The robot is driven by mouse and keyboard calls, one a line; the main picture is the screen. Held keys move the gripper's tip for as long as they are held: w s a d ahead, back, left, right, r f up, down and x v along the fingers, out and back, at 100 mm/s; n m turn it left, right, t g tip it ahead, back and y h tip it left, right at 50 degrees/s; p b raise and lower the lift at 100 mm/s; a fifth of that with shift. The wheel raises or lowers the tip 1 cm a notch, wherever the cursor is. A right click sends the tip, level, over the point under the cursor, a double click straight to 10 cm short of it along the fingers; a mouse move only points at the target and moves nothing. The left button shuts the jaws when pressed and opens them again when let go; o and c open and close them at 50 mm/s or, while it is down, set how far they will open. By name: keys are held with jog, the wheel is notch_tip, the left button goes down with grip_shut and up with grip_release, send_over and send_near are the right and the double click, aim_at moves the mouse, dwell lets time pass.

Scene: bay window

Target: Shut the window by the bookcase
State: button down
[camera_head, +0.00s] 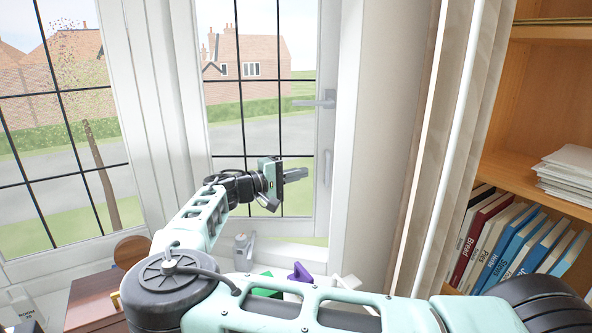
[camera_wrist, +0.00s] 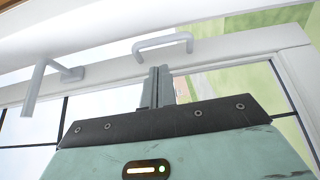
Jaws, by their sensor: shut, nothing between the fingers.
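The window by the bookcase (camera_head: 325,130) has a white sash with dark glazing bars. It looks slightly ajar, with a strip of green showing below its lower edge. My gripper (camera_head: 297,174) is shut and empty in front of the glass, left of the pull handle. In the wrist view, the closed fingers (camera_wrist: 158,88) point towards the pull handle (camera_wrist: 162,42), with the lever (camera_wrist: 45,80) to the left. I cannot tell whether they touch the sash.
The bookcase (camera_head: 525,170) with books and papers stands at the right, beside a curtain (camera_head: 445,140). Below my arm, the sill area holds a green block (camera_head: 266,287), a purple piece (camera_head: 300,272) and a grey object (camera_head: 243,248). A brown box (camera_head: 92,298) is at lower left.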

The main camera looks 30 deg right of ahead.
aim_at(317, 169)
jog(key=shift+w+d+p, duration=0.1)
jog(key=shift+d+p, duration=1.2)
jog(key=shift+d, duration=1.8)
jog(key=s+a+m+g+b, duration=0.1)
jog(key=s+a+g+b, duration=0.1)
jog(key=s+a, duration=0.4)
jog(key=shift+s+a+m+b, duration=0.3)
jog(key=shift+a+m+b, duration=0.15)
jog(key=shift+a, duration=0.3)
